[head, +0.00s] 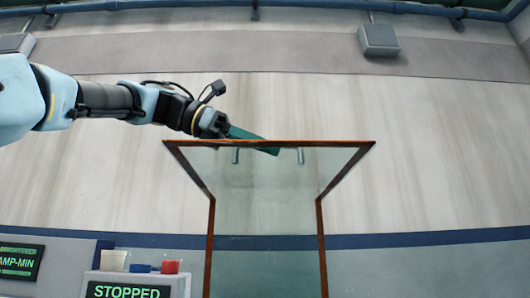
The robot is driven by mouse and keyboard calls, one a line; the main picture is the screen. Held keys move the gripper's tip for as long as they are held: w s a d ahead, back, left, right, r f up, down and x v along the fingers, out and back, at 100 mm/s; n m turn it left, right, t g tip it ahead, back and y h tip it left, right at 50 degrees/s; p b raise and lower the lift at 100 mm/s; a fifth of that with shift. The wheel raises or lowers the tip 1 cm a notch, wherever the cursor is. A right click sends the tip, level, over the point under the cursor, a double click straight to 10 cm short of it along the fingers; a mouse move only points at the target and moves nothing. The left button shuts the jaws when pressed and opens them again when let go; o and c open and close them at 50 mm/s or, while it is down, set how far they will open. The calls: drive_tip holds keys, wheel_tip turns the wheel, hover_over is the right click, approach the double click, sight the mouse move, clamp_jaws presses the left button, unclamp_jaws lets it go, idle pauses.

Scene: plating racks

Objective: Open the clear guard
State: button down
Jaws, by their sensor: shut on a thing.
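The clear guard (265,195) is a see-through panel with a reddish-brown frame. It stands in the middle of the head view, and its upper part flares outward toward a wide top edge. Two short grey handle posts (300,156) show just under that edge; the bar between them is hard to make out. My gripper (271,150) comes in from the left, with its long dark green fingers slanting down to the right across the top edge, between the posts. It is shut on the guard's handle; the exact contact is partly hidden by the frame.
At the lower left stand a panel reading "STOPPED" (127,291) and a dark sign (19,261) with green letters. Behind is a pale wall. The space right of the guard looks clear.

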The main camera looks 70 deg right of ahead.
drive_tip(key=shift+f, duration=0.15)
drive_tip(key=c, duration=1.2)
unclamp_jaws()
drive_tip(key=shift+d, duration=0.15)
drive_tip(key=o, duration=0.3)
